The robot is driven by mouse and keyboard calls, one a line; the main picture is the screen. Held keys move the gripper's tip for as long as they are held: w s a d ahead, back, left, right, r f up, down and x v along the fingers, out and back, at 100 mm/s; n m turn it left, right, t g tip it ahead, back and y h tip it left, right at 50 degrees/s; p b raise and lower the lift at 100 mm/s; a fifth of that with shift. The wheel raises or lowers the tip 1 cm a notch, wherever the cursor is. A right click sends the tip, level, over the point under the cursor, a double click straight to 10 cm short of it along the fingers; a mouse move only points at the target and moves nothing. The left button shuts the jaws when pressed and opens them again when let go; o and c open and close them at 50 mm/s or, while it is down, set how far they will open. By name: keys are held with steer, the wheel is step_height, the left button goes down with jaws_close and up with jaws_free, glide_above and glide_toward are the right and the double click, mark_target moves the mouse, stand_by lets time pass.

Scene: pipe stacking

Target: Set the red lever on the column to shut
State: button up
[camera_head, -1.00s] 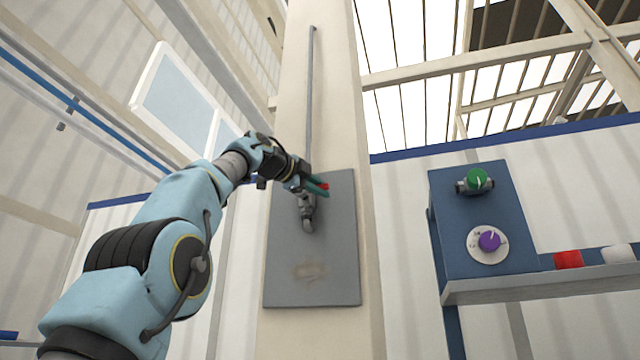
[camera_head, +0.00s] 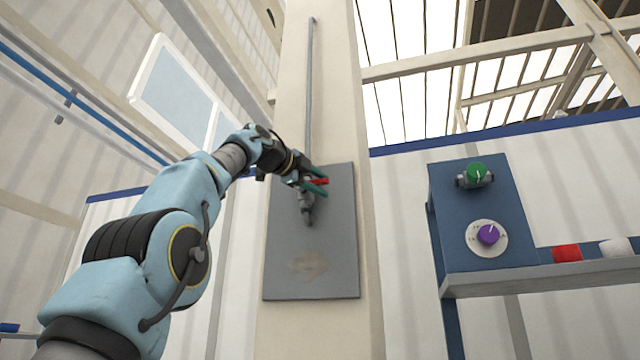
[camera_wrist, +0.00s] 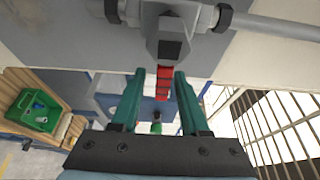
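The red lever (camera_head: 320,181) sits on a grey valve (camera_head: 306,207) mounted on the column's grey plate (camera_head: 310,270). In the head view the lever points right, across the upright pipe. My gripper (camera_head: 322,181) is at the lever, with one green finger above it and one below. In the wrist view the lever (camera_wrist: 164,82) lies between the fingertips of my gripper (camera_wrist: 162,78), with a gap on each side. My gripper is open around the lever, and the fingers do not appear to touch it. The valve body (camera_wrist: 170,40) is just beyond the fingertips.
A thin pipe (camera_head: 309,90) runs up the column (camera_head: 338,100) from the valve. To the right, a blue panel (camera_head: 450,200) carries a green knob (camera_head: 477,172) and a purple dial (camera_head: 488,234). A shelf (camera_head: 540,279) with red and white items adjoins it.

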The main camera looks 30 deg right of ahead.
steer(key=b+v, duration=0.4)
steer(key=v, duration=0.7)
steer(key=shift+b, duration=0.35)
steer(key=shift+w, duration=0.1)
